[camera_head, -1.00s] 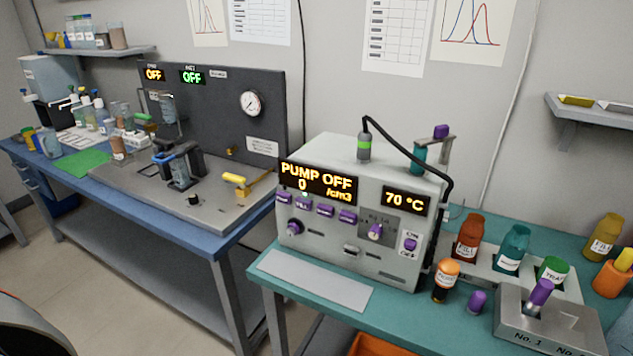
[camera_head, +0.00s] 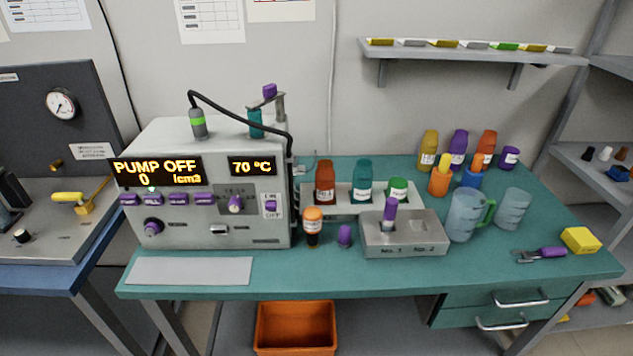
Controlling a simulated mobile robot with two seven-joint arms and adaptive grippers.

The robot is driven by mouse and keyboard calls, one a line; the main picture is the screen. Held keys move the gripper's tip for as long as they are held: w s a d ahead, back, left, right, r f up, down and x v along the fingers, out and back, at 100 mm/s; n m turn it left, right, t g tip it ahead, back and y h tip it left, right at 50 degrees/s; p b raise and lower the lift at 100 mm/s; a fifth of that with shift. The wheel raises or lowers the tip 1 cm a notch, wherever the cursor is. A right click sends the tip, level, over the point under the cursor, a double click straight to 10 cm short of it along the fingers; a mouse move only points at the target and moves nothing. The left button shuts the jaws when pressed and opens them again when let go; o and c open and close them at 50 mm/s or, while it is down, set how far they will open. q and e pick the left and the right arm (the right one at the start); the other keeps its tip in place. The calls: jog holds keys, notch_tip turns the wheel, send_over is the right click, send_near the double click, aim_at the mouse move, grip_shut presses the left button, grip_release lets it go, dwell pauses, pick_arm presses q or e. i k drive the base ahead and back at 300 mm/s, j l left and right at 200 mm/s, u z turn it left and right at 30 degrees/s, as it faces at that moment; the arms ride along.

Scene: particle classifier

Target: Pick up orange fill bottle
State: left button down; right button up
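An orange-red bottle (camera_head: 325,183) with a white label stands upright in the pale rack to the right of the particle classifier machine. Its label is too small to read for certain now; in the earlier frame it appears to read "FILL". A teal bottle (camera_head: 362,182) and a green-capped bottle (camera_head: 397,190) stand beside it in the same rack. Neither of my grippers is in view.
The machine (camera_head: 215,190) stands on the left of the teal bench. A steel block (camera_head: 403,245), a purple cap (camera_head: 344,236), and a jug (camera_head: 465,215) are near the rack. Another orange bottle (camera_head: 486,147) stands at the back right.

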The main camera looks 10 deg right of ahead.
aim_at(324, 172)
jog(key=k+l+z, duration=0.15)
jog(key=l+z, duration=0.15)
jog(key=l, duration=0.35)
jog(key=l+z, duration=0.3)
jog(key=l, duration=0.4)
